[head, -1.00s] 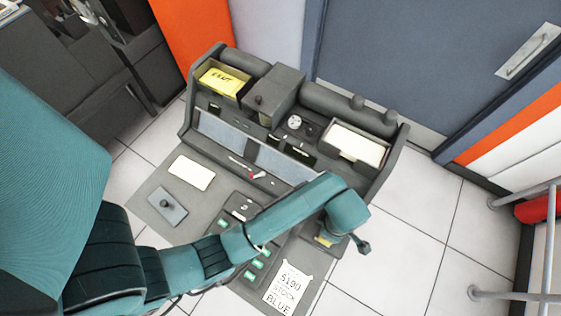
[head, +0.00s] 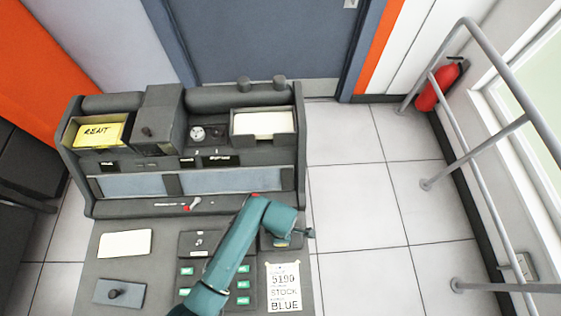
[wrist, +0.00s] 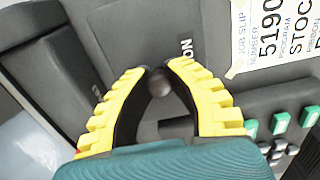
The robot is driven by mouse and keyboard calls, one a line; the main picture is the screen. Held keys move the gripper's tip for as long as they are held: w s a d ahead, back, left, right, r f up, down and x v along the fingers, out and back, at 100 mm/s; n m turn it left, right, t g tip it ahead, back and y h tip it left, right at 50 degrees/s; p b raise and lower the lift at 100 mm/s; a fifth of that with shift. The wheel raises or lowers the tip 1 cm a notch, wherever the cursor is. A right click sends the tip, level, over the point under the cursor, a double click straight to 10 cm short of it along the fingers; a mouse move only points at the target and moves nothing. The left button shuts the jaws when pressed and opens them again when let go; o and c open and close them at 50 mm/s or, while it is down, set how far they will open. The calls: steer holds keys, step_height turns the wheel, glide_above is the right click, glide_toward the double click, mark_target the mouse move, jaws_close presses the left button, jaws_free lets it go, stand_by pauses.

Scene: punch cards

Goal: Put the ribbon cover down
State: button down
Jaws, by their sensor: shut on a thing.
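My gripper (head: 283,243) is over the right part of the desk, beside the key panel and above the paper slip. In the wrist view its yellow fingers (wrist: 158,90) are shut on a dark round knob (wrist: 158,80). The knob belongs to a dark grey piece, which I take as the ribbon cover (wrist: 120,18), with white lettering ending in "ON" by the fingertips. My arm and fingers hide much of it, and I cannot tell whether it touches the desk. A separate grey plate with a black knob (head: 119,292) lies at the desk's front left.
The job slip (head: 284,288) reads 5190, STOCK, BLUE. A panel with green keys (head: 243,284) is left of it. A blank cream card (head: 125,243) lies at left. Behind stand a yellow card tray (head: 97,131) and a cream card tray (head: 263,122). Floor at right is clear.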

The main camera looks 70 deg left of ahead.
steer(key=shift+f, duration=0.3)
steer(key=c, duration=1.1)
jaws_free()
steer(key=shift+o, duration=0.2)
step_height(320, 180, up, 12)
steer(key=p, duration=0.3)
steer(key=shift+r, duration=0.15)
